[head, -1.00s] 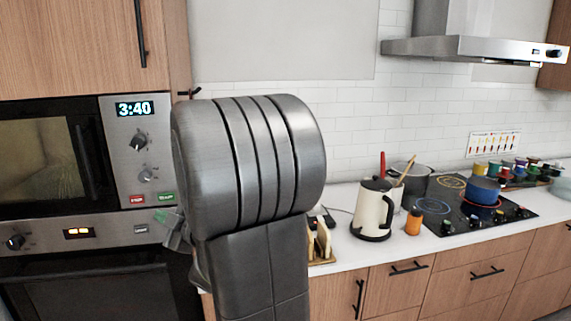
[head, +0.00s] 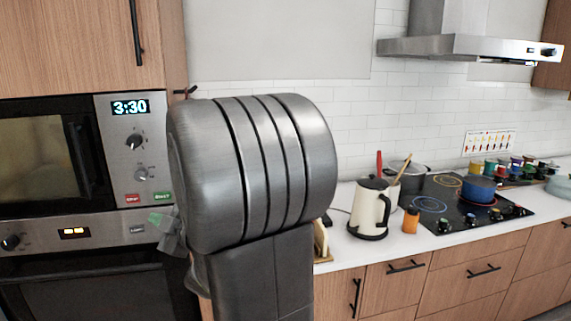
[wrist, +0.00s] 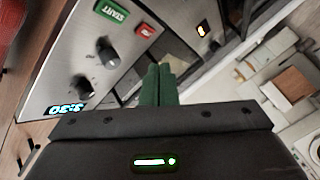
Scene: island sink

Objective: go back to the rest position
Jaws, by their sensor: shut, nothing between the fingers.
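The microwave's clock (head: 130,107) reads 3:30.
An oven (head: 95,285) sits below the microwave. To the right, the white counter (head: 405,245) holds a cream kettle (head: 368,210), an orange jar (head: 411,220), a grey pot (head: 412,178) and a hob with a blue pot (head: 478,189). A range hood (head: 470,47) hangs above.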

